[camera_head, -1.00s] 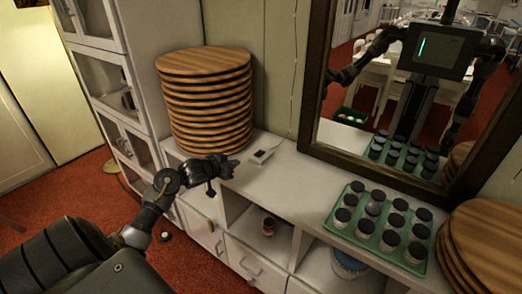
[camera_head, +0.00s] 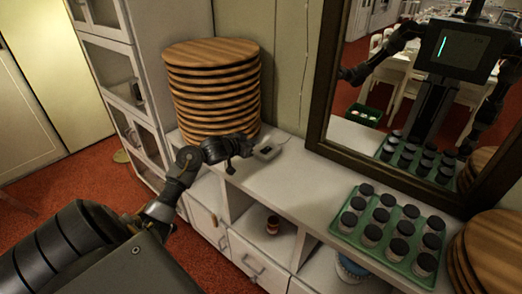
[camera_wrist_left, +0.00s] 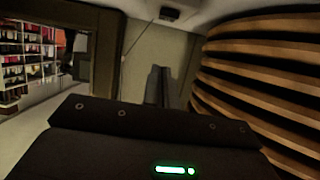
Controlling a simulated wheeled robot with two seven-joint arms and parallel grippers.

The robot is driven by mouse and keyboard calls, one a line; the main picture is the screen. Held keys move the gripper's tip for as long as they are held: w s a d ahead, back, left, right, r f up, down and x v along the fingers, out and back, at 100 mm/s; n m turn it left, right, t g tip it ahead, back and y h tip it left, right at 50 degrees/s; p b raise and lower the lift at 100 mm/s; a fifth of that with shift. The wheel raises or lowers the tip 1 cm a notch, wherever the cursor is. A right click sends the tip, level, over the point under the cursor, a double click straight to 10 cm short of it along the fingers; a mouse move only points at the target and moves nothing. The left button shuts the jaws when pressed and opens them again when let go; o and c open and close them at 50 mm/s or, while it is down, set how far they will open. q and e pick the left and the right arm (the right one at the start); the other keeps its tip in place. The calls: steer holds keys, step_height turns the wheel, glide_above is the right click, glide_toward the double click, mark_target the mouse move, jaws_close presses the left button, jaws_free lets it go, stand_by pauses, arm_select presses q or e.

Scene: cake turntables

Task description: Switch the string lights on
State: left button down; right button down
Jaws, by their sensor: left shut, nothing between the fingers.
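A small light switch box (camera_head: 267,152) with a dark part on top lies on the white cabinet top, right of the wooden disc stack. A thin cord (camera_head: 304,70) runs up the wall behind it. The box also shows at the top edge of the left wrist view (camera_wrist_left: 168,14). My left gripper (camera_head: 246,146) is shut and empty, just left of the box and in front of the stack. Its fingers (camera_wrist_left: 157,86) show close together in the left wrist view. I cannot tell whether they touch the box. No lit bulbs are visible. My right gripper is not directly in view.
The stack of wooden discs (camera_head: 213,85) stands close behind my left gripper. A framed mirror (camera_head: 322,95) leans to the right. A green tray (camera_head: 345,238) of dark-lidded jars and more discs (camera_head: 495,250) occupy the right. The cabinet top (camera_head: 305,180) between is clear.

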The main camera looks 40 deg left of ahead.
arm_select(q)
glide_above(261, 155)
step_height(261, 155, down, 2)
steer(key=shift+w, duration=0.15)
steer(key=f, duration=0.3)
steer(key=shift+s+f, duration=0.1)
steer(key=shift+s, duration=0.15)
steer(key=shift+f, duration=0.45)
steer(key=shift+s+f, duration=0.15)
steer(key=shift+f, duration=0.15)
steer(key=shift+r+p, duration=0.4)
steer(key=shift+p, duration=0.4)
steer(key=shift+r+p, duration=0.35)
